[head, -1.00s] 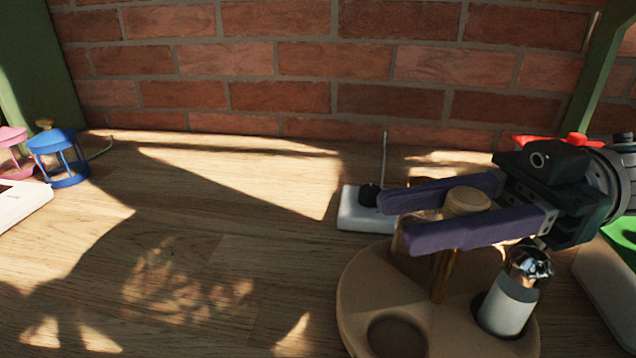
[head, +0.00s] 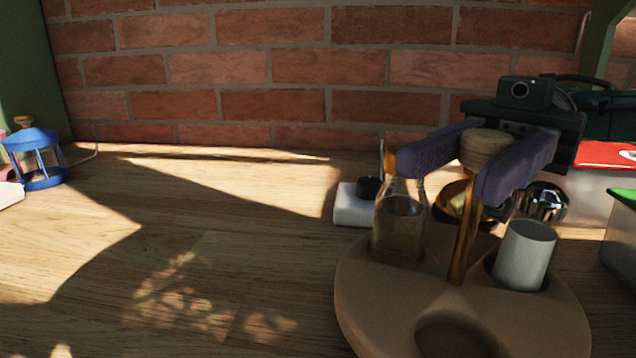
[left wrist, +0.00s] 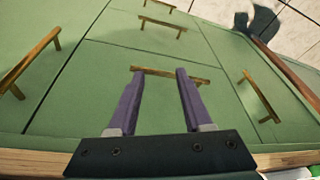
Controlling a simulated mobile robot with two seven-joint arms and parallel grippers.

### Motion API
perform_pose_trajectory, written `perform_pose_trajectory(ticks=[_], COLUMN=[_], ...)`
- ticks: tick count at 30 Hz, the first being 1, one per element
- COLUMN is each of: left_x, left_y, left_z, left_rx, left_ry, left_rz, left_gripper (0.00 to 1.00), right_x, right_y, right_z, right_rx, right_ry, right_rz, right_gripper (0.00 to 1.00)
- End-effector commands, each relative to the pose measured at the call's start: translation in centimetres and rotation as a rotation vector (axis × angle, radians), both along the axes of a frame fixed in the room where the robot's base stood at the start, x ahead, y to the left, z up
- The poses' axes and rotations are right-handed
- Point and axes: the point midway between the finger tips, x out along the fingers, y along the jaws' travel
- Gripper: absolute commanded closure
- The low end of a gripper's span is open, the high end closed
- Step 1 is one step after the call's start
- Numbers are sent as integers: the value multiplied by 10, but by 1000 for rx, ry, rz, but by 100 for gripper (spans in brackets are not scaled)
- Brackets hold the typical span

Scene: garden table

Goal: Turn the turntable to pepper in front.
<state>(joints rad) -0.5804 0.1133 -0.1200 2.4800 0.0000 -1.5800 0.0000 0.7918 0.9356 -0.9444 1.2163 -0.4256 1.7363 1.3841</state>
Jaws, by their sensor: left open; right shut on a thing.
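The round wooden turntable (head: 380,310) stands at the lower right in the head view, with a golden post (head: 464,240) and a wooden knob (head: 487,148) on top. My right gripper (head: 441,165) is shut on the knob, one finger on each side. A clear glass bottle (head: 398,230) stands at the turntable's left. A golden object (head: 452,200) shows partly behind the post. An empty recess (head: 460,338) faces the front. I see no readable label for pepper. My left gripper (left wrist: 155,72) is open and empty.
A white block with a black knob (head: 352,205) stands just behind the turntable. Boxes with red (head: 603,154) and green (head: 625,197) lids are at the right. A blue lantern (head: 36,160) is far left. The table's left middle is clear. Green panels (left wrist: 110,65) fill the left wrist view.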

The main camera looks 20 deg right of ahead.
Motion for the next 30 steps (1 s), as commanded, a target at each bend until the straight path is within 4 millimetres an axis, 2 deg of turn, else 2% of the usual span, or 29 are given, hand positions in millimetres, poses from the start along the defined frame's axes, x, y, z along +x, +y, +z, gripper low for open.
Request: perform_pose_trajectory(ticks=[1, 3, 15, 30], left_x=[0, 0, 0, 0], left_y=[0, 0, 2, 3], left_z=[-10, -16, -45, -54], left_rx=[0, 0, 8, 11], left_ry=[0, 0, 0, -1], left_rz=[0, 0, -6, -7], left_gripper=[50, 50, 50, 50], right_x=[0, -1, -5, -7], right_y=[0, 0, -2, -3], right_z=[-5, -5, -3, 0], right_rx=[1, 1, 0, 2], right_ry=[-2, -2, -1, 2], right_rz=[24, 58, 212, 273], right_gripper=[100, 100, 100, 100])
